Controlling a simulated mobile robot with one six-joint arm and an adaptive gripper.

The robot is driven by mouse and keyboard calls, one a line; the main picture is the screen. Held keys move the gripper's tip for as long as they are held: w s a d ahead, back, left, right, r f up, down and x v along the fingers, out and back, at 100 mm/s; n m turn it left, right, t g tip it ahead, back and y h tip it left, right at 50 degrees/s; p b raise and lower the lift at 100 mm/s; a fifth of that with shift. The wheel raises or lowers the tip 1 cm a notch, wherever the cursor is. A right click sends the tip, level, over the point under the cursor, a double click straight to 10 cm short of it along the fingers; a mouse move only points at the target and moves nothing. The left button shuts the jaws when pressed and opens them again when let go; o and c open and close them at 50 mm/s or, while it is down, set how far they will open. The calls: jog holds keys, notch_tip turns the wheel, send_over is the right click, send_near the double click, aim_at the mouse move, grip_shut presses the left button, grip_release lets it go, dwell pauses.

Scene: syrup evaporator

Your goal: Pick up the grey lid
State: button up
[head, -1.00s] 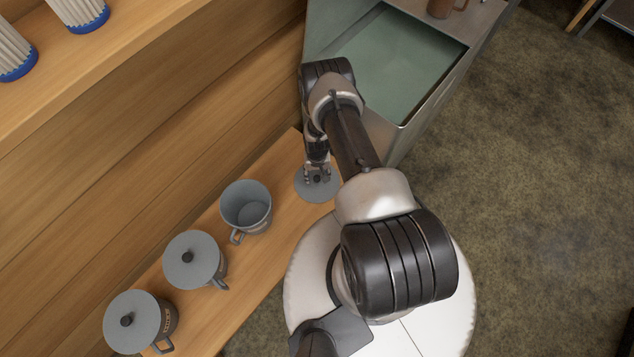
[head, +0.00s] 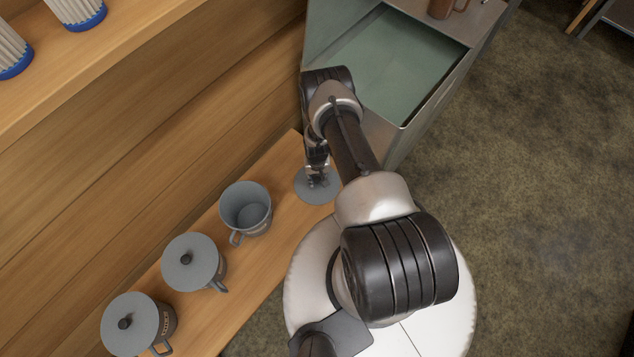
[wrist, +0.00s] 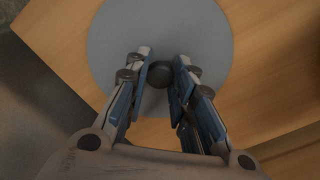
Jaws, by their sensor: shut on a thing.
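The grey lid (head: 309,194) is a flat round disc at the far end of the wooden shelf board. In the wrist view the lid (wrist: 115,38) fills the upper middle, with its dark knob (wrist: 159,74) between my fingers. My gripper (head: 318,183) points down over the lid and is shut on that knob; its fingers also show in the wrist view (wrist: 161,82). The lid appears to rest flat on the board; I cannot see any gap under it.
An open grey mug (head: 246,208) stands nearest the lid. Two lidded mugs (head: 192,262) (head: 138,325) stand farther along the board (head: 285,165). A metal evaporator pan (head: 400,65) with greenish contents lies beyond the lid. A brown mug (head: 440,8) sits on its far edge.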

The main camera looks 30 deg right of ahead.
aim_at(317, 179)
grip_shut()
notch_tip(317, 179, up, 19)
jog(key=p, duration=0.7)
jog(key=s+a+r+n, duration=0.1)
jog(key=a+r+n, duration=0.15)
jog(key=a, duration=1.15)
jog(key=a+r+n, duration=0.2)
jog(key=a+r, duration=0.1)
jog(key=a, duration=1.1)
notch_tip(317, 179, down, 6)
jog(key=b, duration=0.5)
jog(key=shift+d+f, duration=0.25)
jog(key=shift+s+m, duration=0.1)
jog(key=shift+m, duration=0.15)
jog(key=shift+f+b, duration=0.15)
jog(key=shift+b, duration=0.65)
